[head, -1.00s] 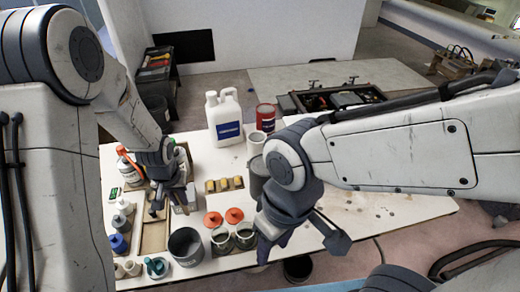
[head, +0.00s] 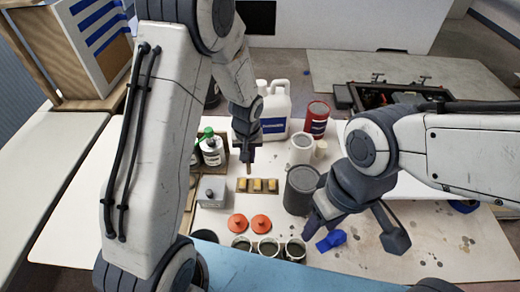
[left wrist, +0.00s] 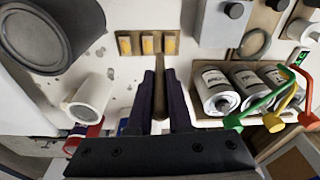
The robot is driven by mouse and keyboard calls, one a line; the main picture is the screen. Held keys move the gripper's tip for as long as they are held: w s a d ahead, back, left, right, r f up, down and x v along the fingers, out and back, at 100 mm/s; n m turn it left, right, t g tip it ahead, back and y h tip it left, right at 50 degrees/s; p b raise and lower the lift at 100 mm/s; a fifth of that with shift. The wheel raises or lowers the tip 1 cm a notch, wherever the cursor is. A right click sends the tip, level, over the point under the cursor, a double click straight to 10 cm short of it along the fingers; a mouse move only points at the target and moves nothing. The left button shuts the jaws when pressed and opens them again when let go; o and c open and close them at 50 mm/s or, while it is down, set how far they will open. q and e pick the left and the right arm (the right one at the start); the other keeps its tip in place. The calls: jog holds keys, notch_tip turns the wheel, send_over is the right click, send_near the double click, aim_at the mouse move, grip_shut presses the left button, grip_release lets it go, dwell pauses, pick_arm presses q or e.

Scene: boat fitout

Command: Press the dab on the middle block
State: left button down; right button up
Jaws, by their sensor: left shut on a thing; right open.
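Three yellow-topped blocks stand in a row on a wooden strip; the middle block (head: 258,185) also shows in the left wrist view (left wrist: 147,44). My left gripper (head: 246,155) is just behind the row in the head view, shut on a thin brown stick (left wrist: 159,82). The stick's far end appears close to the row, between the middle and an end block in the left wrist view. I cannot tell whether it touches. My right gripper (head: 355,235) is open and empty, over the right part of the table.
A grey canister (head: 301,190) and white cup (head: 301,149) stand right of the blocks. Orange lids (head: 249,224) and open tins (head: 268,247) are in front. A grey box (head: 211,191) and bottles (head: 212,150) stand left. A blue cloth (head: 331,240) lies near my right gripper.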

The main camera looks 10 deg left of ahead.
pick_arm(q)
jog(key=w+d+f+n+b, duration=0.2)
jog(key=d+f+n+b, duration=0.1)
jog(key=f, duration=0.3)
jog(key=shift+w+f+n+y, duration=0.15)
jog(key=shift+f+n+y, duration=0.15)
jog(key=shift+f, duration=0.1)
dwell(0.3)
jog(key=shift+f+b, duration=0.65)
jog(key=shift+b, duration=0.45)
dwell(2.3)
notch_tip(320, 180, up, 7)
jog(key=p, duration=0.4)
jog(key=shift+p, duration=0.4)
